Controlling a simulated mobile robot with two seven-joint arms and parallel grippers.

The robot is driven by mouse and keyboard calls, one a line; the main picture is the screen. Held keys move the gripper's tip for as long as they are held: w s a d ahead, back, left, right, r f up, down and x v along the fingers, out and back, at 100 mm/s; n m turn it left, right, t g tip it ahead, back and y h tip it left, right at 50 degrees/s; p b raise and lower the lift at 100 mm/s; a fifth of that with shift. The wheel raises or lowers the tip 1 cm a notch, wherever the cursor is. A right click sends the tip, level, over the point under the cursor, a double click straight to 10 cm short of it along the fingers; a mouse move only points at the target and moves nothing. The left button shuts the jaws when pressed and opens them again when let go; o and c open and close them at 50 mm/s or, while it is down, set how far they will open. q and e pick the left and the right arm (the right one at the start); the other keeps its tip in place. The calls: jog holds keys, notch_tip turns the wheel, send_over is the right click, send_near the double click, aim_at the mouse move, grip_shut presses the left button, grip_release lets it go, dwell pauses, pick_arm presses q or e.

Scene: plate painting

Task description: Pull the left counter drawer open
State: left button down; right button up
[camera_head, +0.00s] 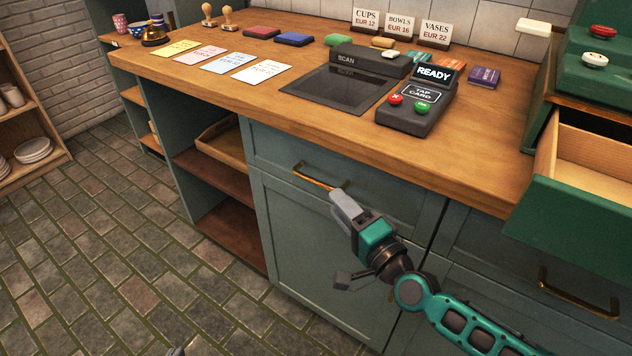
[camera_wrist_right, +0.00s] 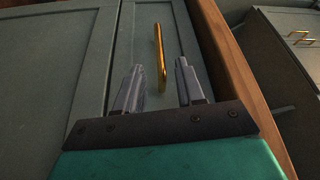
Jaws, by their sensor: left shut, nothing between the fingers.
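The left counter drawer (camera_head: 276,150) has a grey-green front under the wooden counter top and sits closed. Its brass bar handle (camera_head: 312,178) shows left of my right gripper (camera_head: 345,204), which is at the handle's right end. In the right wrist view the handle (camera_wrist_right: 160,55) appears between the two spread fingertips of my right gripper (camera_wrist_right: 158,72). The fingers stand apart from it on both sides; I cannot tell how deep it lies between them. Only a grey tip of my left gripper (camera_head: 176,351) shows at the bottom edge of the head view; it is shut and empty.
A green drawer (camera_head: 575,225) stands open at the right, above another brass handle (camera_head: 578,300). A card terminal (camera_head: 417,105) and scanner pad (camera_head: 340,88) are on the counter top. Open shelves (camera_head: 225,180) lie left of the drawer. The tiled floor (camera_head: 110,260) is clear.

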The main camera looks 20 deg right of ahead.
aim_at(319, 182)
jog(key=x, duration=0.8)
grip_shut()
dwell(0.5)
